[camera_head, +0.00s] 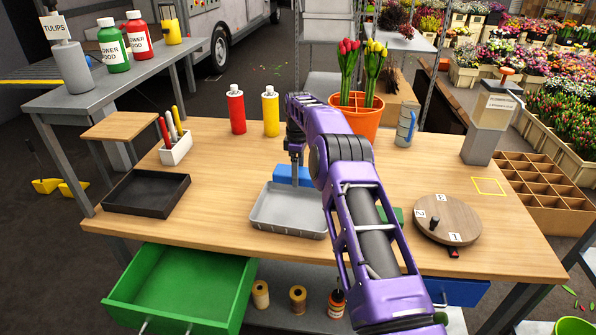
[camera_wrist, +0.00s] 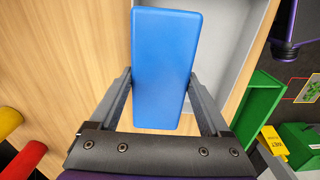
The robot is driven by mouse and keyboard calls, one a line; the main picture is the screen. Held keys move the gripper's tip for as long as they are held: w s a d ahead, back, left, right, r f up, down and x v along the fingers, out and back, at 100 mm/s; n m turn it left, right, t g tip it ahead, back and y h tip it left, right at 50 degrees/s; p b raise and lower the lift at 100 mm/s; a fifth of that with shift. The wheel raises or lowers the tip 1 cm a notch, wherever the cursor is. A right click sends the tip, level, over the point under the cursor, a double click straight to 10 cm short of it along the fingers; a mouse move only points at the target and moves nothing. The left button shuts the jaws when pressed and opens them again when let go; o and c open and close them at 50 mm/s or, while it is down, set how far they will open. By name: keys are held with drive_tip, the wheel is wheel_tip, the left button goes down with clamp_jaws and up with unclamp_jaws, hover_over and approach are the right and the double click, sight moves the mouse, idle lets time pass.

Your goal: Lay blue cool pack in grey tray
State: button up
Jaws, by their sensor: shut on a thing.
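The blue cool pack (camera_wrist: 165,60) is a flat, rounded block between the two fingers of my gripper (camera_wrist: 160,85) in the wrist view. The fingers press on its long sides. In the head view the pack (camera_head: 283,174) shows partly behind my gripper (camera_head: 295,172), at the far edge of the grey tray (camera_head: 262,222). The tray is shallow and its visible inside is empty. In the wrist view the pack overlaps part of the tray (camera_wrist: 232,25). Its exact height above the tray is hard to tell.
A dark tray (camera_head: 135,212) lies left on the table. Red (camera_head: 236,112) and yellow (camera_head: 270,112) bottles and an orange tulip pot (camera_head: 357,122) stand behind. A round numbered board (camera_head: 450,215) is at the right. A green drawer (camera_head: 180,285) stands open below.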

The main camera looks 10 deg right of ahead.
drive_tip(key=shift+f+b, duration=1)
drive_tip(key=shift+f, duration=1.5)
drive_tip(key=o, duration=1.6)
drive_tip(key=shift+c, duration=0.2)
